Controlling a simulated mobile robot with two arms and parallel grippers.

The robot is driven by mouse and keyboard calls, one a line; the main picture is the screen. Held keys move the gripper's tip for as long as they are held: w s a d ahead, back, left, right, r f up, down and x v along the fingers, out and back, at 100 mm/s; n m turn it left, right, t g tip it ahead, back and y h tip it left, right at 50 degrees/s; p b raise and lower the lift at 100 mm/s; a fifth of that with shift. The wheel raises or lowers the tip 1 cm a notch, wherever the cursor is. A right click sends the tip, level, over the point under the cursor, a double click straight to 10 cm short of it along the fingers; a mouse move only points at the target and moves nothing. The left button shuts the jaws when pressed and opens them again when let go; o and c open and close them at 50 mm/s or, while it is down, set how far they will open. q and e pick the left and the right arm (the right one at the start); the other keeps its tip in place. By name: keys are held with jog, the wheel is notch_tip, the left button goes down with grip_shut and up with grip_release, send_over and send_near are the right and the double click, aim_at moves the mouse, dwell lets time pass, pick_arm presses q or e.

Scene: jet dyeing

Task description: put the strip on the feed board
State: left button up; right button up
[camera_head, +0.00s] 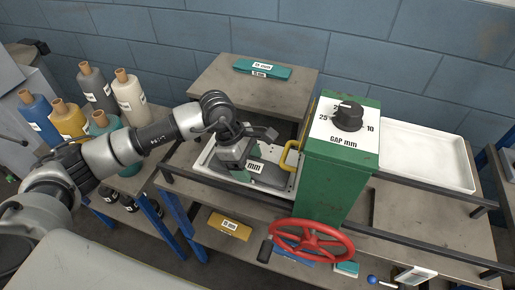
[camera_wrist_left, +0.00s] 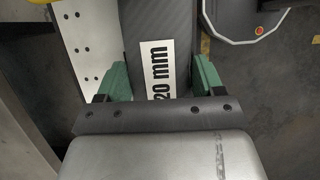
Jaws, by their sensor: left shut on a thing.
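A dark grey strip (camera_head: 270,180) with a white label reading "mm" is at the pale feed board (camera_head: 207,162), left of the green machine. In the left wrist view the strip (camera_wrist_left: 168,28) has a "20 mm" label. My left gripper (camera_head: 250,155) is shut on the strip; in the wrist view its green-padded fingers (camera_wrist_left: 161,80) stand on both sides of it. The board, with a row of holes, shows beside the strip in the wrist view (camera_wrist_left: 88,45). I cannot tell whether the strip touches the board. My right gripper is not in view.
The green machine (camera_head: 338,178) has a gap dial (camera_head: 348,116), a yellow handle (camera_head: 290,157) and a red handwheel (camera_head: 310,241). A white tray (camera_head: 425,150) is on its right. A teal strip (camera_head: 263,69) lies on the back table. Bottles (camera_head: 128,95) stand at left.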

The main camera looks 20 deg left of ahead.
pick_arm(q)
jog(key=shift+w+d, duration=0.15)
jog(key=shift+w, duration=0.5)
jog(key=w, duration=0.1)
jog(key=w+p, duration=0.1)
jog(key=w, duration=0.1)
jog(key=shift+w+d+r, duration=0.1)
jog(key=shift+w+d, duration=0.2)
jog(key=shift+d, duration=0.05)
jog(key=shift+f+p, duration=0.35)
jog(key=shift+f, duration=0.5)
jog(key=shift+s+a, duration=0.1)
jog(key=shift+s, duration=0.05)
jog(key=shift+f, duration=0.2)
jog(key=o, duration=1)
jog(key=shift+c, duration=0.2)
jog(key=shift+r, duration=0.1)
